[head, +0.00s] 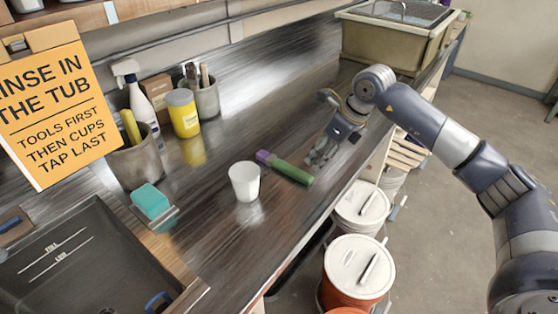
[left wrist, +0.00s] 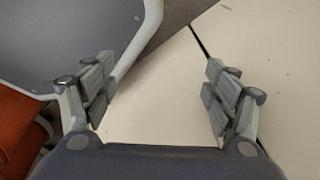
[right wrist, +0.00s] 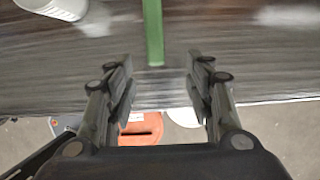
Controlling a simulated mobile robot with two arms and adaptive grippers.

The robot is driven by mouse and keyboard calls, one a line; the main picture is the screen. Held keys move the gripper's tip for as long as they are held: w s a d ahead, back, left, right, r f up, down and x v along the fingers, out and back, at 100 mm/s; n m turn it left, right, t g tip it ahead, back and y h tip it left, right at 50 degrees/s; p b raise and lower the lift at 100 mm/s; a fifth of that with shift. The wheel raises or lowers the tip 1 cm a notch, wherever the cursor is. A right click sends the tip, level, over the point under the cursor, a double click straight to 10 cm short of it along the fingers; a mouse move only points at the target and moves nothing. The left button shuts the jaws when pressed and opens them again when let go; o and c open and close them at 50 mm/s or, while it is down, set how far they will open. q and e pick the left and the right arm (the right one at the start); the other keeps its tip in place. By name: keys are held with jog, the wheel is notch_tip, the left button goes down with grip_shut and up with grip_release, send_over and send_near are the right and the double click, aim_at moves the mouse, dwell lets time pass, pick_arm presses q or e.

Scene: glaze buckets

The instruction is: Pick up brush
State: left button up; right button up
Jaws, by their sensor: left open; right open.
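The brush (head: 292,173) lies on the dark worktop, with a green handle and a purple end that points left towards the back. In the right wrist view its green handle (right wrist: 153,32) shows upright in the picture, ahead of and between the fingers; its purple end is out of that view. My right gripper (head: 318,153) is open and empty, just right of the brush and apart from it. My left gripper (left wrist: 158,95) is open and empty in the left wrist view, over pale floor, and is not seen in the head view.
A white cup (head: 245,182) stands close left of the brush. A teal sponge (head: 151,202), a sink (head: 75,262), a yellow jar (head: 183,113) and tool crocks (head: 207,98) are further left. A tub (head: 392,45) stands at the back. Lidded buckets (head: 357,268) stand below the front edge.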

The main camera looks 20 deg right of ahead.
aim_at(304, 175)
jog(key=x, duration=0.2)
jog(key=p+x, duration=0.1)
jog(key=x, duration=0.1)
jog(key=shift+s+a, duration=0.25)
jog(key=shift+s, duration=0.05)
jog(key=shift+w+a+f, duration=0.1)
jog(key=shift+w+f, duration=0.1)
jog(key=shift+f, duration=0.1)
jog(key=p+x, duration=0.1)
jog(key=x, duration=0.1)
jog(key=p+x, duration=0.1)
jog(key=x, duration=0.1)
jog(key=shift+w+a, duration=0.15)
jog(key=shift+a, duration=0.1)
jog(key=shift+w+f, duration=0.1)
jog(key=shift+f, duration=0.15)
jog(key=shift+c, duration=1.4)
pick_arm(q)
jog(key=s+r, duration=0.1)
jog(key=s, duration=0.1)
jog(key=s+r, duration=0.2)
jog(key=shift+a+r, duration=0.1)
jog(key=shift+a, duration=0.1)
pick_arm(e)
jog(key=c, duration=0.8)
